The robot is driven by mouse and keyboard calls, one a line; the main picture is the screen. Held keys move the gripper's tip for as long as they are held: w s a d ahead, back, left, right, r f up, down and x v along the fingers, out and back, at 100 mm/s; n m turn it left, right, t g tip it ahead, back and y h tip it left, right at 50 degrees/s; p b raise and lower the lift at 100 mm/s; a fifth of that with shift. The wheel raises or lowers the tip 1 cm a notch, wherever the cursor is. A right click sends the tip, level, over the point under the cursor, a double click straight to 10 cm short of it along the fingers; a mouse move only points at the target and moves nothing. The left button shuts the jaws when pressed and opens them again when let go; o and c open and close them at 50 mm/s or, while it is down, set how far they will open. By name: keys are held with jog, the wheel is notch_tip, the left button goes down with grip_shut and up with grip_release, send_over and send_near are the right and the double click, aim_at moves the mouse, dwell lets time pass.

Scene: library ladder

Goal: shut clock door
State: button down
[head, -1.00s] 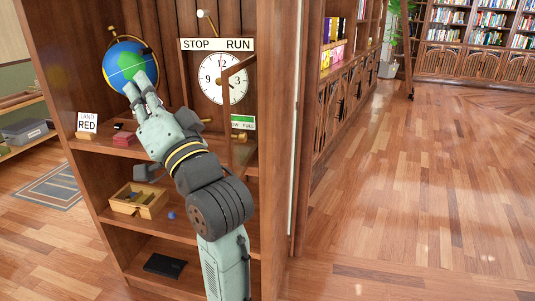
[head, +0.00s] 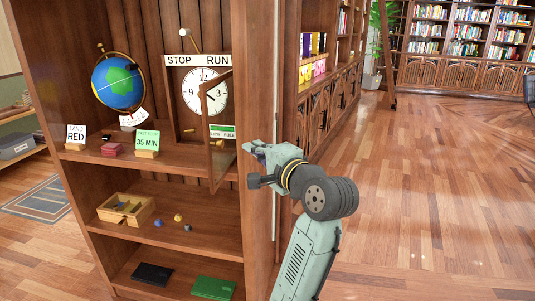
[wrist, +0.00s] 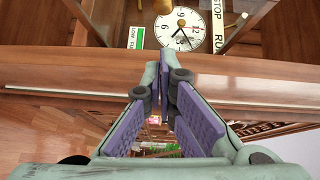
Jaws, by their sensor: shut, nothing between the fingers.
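The clock (head: 205,92) stands on the upper shelf of the bookcase, its white face under a "STOP RUN" strip (head: 198,60). Its clock door (head: 217,140), a brown framed glass panel, stands open and swung outward toward the shelf front. My gripper (head: 252,165) is shut and empty, just outside the bookcase's right side panel, to the right of the door and apart from it. In the wrist view the closed fingers (wrist: 163,75) point toward the wooden panel edge, and the clock face (wrist: 180,30) shows beyond it.
The bookcase's right side panel (head: 257,80) lies between gripper and clock. An open wooden box (head: 126,210) sits on the shelf below. The floor at right is clear.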

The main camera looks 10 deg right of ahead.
jog(key=a, duration=0.1)
jog(key=w+a, duration=0.1)
jog(key=a, duration=0.1)
jog(key=w+a+p, duration=0.1)
jog(key=shift+w+a+f, duration=0.15)
jog(key=shift+w+f, duration=0.05)
